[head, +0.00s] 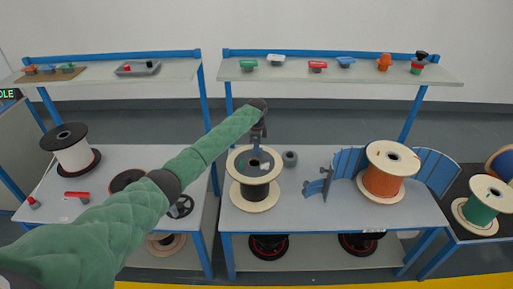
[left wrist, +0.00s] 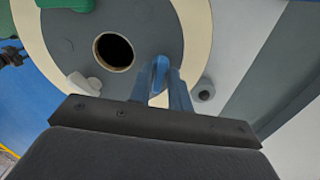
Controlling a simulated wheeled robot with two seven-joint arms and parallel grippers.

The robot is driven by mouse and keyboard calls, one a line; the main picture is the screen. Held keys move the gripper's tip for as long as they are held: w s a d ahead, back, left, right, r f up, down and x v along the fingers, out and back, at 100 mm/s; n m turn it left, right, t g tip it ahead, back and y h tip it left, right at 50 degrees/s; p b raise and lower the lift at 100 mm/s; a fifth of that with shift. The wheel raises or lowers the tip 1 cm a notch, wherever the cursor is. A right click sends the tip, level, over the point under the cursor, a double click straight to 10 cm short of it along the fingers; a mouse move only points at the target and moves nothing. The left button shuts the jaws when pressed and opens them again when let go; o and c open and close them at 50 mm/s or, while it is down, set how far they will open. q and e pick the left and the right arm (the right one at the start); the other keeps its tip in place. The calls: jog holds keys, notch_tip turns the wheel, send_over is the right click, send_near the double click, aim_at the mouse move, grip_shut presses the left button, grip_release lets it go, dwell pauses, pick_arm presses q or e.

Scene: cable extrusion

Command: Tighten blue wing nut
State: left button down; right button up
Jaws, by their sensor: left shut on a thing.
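My left gripper (head: 256,150) is over the top of the cream-and-black spool (head: 240,163) on the middle table. In the left wrist view its two blue-grey fingers (left wrist: 161,70) are shut on a small blue piece (left wrist: 159,76), which looks like the blue wing nut; the fingers hide most of it. It is at the spool's grey hub disc (left wrist: 160,25), to the right of the disc's dark round hole (left wrist: 114,50). I cannot tell how far it is turned or seated. My right gripper is in neither view.
A small grey ring (head: 290,158) stands right of the spool. An orange spool (head: 383,182) with blue curved guards (head: 437,168) is further right. A shelf (head: 300,72) with small coloured parts crosses behind. In the left wrist view a pale knob (left wrist: 82,84) sits on the disc.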

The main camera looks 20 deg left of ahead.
pick_arm(q)
jog(key=shift+m, duration=1.5)
jog(key=shift+b, duration=0.3)
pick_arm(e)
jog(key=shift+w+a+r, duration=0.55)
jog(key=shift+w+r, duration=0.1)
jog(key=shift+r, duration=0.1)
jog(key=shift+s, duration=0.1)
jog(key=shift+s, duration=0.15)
